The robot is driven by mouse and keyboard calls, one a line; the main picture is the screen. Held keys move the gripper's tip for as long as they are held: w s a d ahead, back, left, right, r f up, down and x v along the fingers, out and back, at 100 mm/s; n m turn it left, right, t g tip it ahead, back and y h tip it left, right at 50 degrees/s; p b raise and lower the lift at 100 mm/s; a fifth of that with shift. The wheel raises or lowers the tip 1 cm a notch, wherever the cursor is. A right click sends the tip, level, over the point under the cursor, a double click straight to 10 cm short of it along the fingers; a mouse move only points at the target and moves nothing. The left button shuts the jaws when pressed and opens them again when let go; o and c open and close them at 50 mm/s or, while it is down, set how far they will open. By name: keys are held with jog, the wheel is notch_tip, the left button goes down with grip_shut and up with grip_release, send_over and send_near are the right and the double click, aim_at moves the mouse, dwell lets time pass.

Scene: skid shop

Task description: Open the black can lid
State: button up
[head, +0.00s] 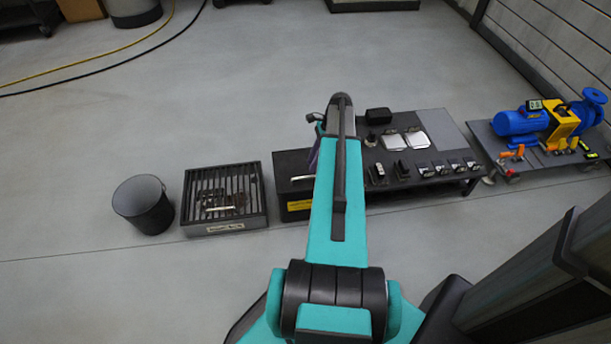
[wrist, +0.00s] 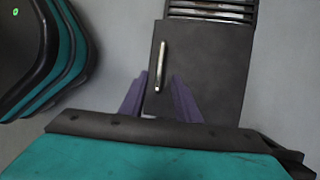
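The black can (head: 143,213) stands upright on the floor at the far left in the head view. Its flat dark lid (head: 138,193) appears to lie closed on top. The can does not show in the wrist view. My gripper (wrist: 160,76) shows two purple fingers spread apart in the wrist view, with nothing held between them. It is over the left end of the dark bench, well to the right of the can. In the head view my arm hides most of the gripper.
A slatted dark tray (head: 187,222) sits between the can and the bench (head: 440,130). A silver bar (wrist: 161,66) lies on the bench below my fingers. Several small parts stand on the bench. A blue pump (head: 520,122) is at right. The floor behind the can is clear.

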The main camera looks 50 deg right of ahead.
jog(key=shift+b+x, duration=0.5)
jog(key=shift+x, duration=1.85)
